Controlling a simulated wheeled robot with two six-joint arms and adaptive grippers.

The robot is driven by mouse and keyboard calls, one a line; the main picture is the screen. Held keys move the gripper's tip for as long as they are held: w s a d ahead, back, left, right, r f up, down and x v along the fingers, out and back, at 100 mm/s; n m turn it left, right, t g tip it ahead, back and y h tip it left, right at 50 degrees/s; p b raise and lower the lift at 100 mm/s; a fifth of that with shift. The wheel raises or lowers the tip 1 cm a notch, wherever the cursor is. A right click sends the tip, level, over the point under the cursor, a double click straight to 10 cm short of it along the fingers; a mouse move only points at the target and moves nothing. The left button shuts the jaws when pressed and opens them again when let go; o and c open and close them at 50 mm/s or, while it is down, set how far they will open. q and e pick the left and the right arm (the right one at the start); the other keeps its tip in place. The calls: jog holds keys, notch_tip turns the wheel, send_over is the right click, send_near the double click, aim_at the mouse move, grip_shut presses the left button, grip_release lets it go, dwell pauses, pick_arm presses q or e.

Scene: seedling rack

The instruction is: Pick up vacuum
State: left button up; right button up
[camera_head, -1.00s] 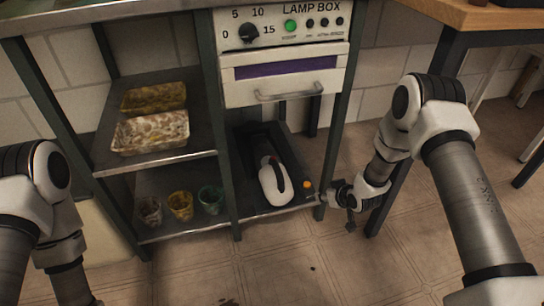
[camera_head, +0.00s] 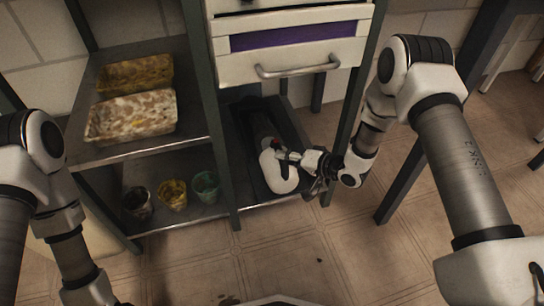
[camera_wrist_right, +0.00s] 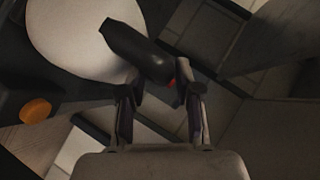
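The vacuum (camera_head: 277,177) is a white handheld unit with a dark upper part and a red spot. It lies in a black holder (camera_head: 295,128) on the lower shelf under the lamp box. My right gripper (camera_head: 287,156) reaches in from the right, over the vacuum's middle. In the right wrist view, the white body (camera_wrist_right: 75,38) is at upper left and its dark part (camera_wrist_right: 143,55) ends close to the gap between the spread fingers (camera_wrist_right: 160,95). Contact cannot be told. My left arm shows at left, but its gripper is out of view.
The lamp box drawer (camera_head: 290,62) with its handle hangs above the vacuum. A shelf post (camera_head: 222,160) stands left of it. Several small pots (camera_head: 173,194) and two trays (camera_head: 133,115) sit on the left shelves. An orange knob (camera_wrist_right: 35,111) shows in the wrist view.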

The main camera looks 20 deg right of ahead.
jog(key=shift+r, duration=0.1)
grip_shut()
